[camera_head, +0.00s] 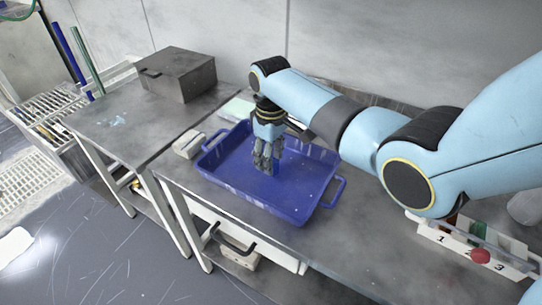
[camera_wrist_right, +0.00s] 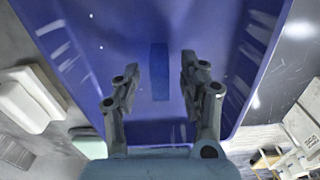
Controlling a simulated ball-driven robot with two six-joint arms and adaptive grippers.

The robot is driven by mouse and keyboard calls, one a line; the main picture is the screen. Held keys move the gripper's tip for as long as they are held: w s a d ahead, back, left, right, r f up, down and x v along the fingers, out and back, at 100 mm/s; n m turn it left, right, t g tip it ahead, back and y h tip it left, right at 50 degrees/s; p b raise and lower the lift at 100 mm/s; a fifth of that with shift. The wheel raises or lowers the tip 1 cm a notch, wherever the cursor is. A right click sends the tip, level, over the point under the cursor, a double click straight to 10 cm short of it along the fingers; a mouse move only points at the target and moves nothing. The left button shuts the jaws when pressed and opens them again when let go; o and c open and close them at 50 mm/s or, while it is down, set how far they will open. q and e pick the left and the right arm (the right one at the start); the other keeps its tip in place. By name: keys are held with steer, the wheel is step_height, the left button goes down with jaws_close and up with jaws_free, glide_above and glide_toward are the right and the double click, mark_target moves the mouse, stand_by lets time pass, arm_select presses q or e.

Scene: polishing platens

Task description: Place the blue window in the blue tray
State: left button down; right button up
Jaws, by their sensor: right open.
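The blue tray (camera_head: 225,178) sits on the grey bench, with a handle at each end; its floor and walls fill much of the right wrist view (camera_wrist_right: 95,40). The blue window (camera_wrist_right: 159,85) shows in the right wrist view as a small darker-blue rectangle on the tray floor. My right gripper (camera_head: 266,168) points down inside the tray. In the right wrist view its two fingers (camera_wrist_right: 160,62) are apart, one on each side of the window, with no visible contact. The window is not distinguishable in the head view, where the gripper covers that area. My left gripper is not in view.
White blocks (camera_head: 188,144) stand left of the tray, with a pale green piece (camera_head: 238,108) behind it. A dark grey box (camera_head: 178,75) stands at the back left. A numbered rack (camera_head: 470,243) is at right, with a red round item (camera_head: 480,256). Bench is clear in front of the tray.

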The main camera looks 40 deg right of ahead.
step_height(320, 180, up, 12)
steer(key=p, duration=0.1)
steer(key=shift+r, duration=0.15)
stand_by(0.3)
stand_by(0.4)
